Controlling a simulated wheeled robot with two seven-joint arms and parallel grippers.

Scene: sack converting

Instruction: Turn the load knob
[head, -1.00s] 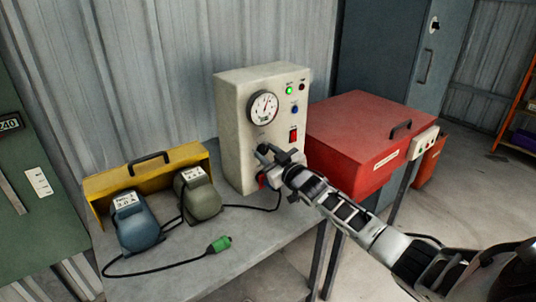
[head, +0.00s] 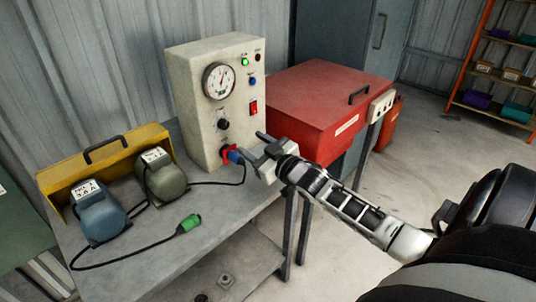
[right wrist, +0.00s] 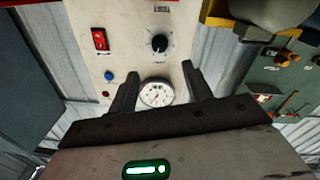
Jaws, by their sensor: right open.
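The load knob is a round black knob (head: 223,124) on the front of the cream control box (head: 188,90), below the dial gauge (head: 219,80). In the right wrist view the knob (right wrist: 159,43) shows whole, with its pointer mark, above the gauge (right wrist: 156,93). My right gripper (head: 252,146) is open and empty, in front of the box, to the right of and lower than the knob, apart from it. In the right wrist view its fingers (right wrist: 160,72) stand spread, with nothing between them touching. My left gripper is not in view.
A red switch (head: 253,107), a blue button (head: 252,81) and a green lamp (head: 245,62) are on the box. A blue plug (head: 236,156) sits low, close to my gripper. A red cabinet (head: 320,100) stands right.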

